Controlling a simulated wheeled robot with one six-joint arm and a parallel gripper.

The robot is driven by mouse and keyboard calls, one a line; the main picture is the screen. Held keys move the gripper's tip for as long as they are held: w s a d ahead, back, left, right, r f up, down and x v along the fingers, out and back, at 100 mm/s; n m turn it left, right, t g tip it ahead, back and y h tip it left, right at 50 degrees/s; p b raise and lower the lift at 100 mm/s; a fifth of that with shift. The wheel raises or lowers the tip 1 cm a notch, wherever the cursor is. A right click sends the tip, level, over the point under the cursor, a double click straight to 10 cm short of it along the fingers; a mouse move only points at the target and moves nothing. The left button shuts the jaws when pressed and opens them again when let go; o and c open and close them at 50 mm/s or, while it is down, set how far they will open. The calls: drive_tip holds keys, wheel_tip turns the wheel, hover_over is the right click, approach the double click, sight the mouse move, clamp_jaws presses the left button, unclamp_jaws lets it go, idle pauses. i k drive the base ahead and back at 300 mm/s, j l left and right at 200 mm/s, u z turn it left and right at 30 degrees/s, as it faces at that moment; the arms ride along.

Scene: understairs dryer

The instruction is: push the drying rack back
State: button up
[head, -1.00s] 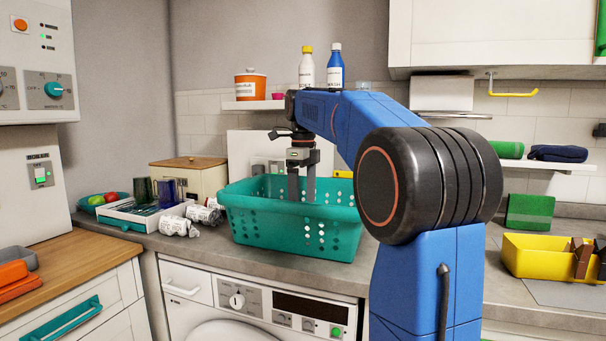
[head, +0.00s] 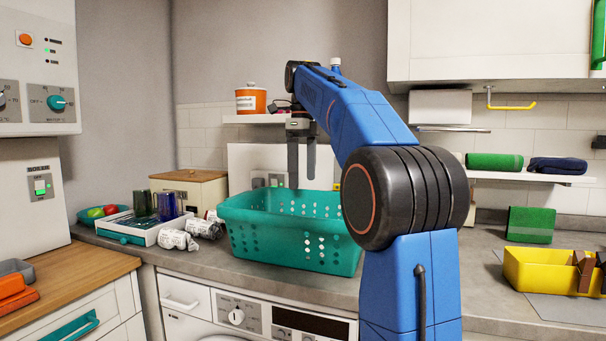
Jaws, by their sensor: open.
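The drying rack (head: 139,229) is a low white rack with teal parts at the left end of the grey counter. Dark green and dark blue glasses (head: 167,206) stand in it. My gripper (head: 302,182) is open with its two fingers pointing down. It hangs over the teal laundry basket (head: 290,240), well to the right of the rack and apart from it. The fingertips are near the height of the basket's back rim, and nothing shows between them. My arm hides part of the counter on the right.
Crumpled white printed items (head: 178,240) lie between the rack and the basket. A cream box with a wooden lid (head: 190,188) stands behind the rack. A teal bowl (head: 92,215) with colored items is left of it. A shelf (head: 249,118) is above.

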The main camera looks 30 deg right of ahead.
sight(456, 130)
drive_tip(key=j, duration=0.6)
drive_tip(key=i+j, duration=0.1)
drive_tip(key=j, duration=0.55)
